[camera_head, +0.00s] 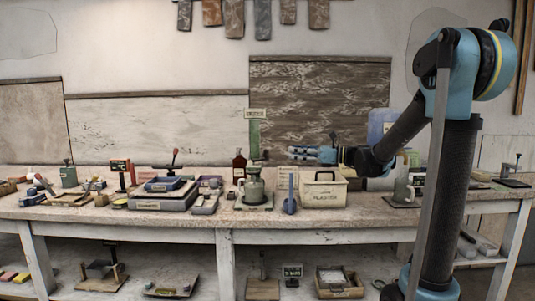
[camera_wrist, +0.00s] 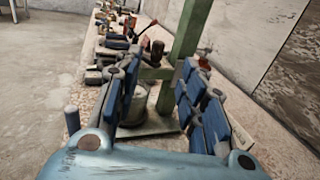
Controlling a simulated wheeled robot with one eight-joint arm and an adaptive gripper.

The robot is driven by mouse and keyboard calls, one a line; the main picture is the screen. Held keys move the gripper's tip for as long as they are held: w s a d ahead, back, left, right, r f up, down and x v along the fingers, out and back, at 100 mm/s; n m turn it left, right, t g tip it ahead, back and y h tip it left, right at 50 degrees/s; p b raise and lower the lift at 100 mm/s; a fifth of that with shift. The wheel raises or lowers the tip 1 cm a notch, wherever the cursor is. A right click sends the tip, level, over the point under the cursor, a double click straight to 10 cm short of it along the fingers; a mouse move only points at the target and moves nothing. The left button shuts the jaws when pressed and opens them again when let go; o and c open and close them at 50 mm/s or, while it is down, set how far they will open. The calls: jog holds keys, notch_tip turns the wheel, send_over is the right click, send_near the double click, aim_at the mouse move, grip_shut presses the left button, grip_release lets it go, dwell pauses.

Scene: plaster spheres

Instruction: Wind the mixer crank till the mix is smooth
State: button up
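A grey-green pot (camera_head: 254,188) stands on a flat base on the bench, and I take it for the mixer. A green post (camera_head: 254,138) with a small sign rises behind it. In the wrist view a green frame (camera_wrist: 186,45) stands just past my fingers, with the pale pot (camera_wrist: 135,108) low beside it, partly hidden. I cannot make out the crank clearly, nor the mix inside. My gripper (camera_head: 293,153) points left above the bench, right of the pot and higher than it. In the wrist view its blue fingers (camera_wrist: 160,78) are apart, with nothing held between them.
A cream box marked PLASTER (camera_head: 324,192) sits below my gripper, with an upright blue tool (camera_head: 291,192) beside it. A dark red bottle (camera_head: 239,165) stands behind the pot. Trays and tools crowd the bench (camera_head: 150,222) to the left. The air above the bench is mostly free.

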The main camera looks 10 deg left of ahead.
aim_at(266, 150)
jog(key=a, duration=0.4)
jog(key=w+a, duration=0.1)
jog(key=a, duration=0.8)
jog(key=shift+w, duration=0.15)
grip_shut()
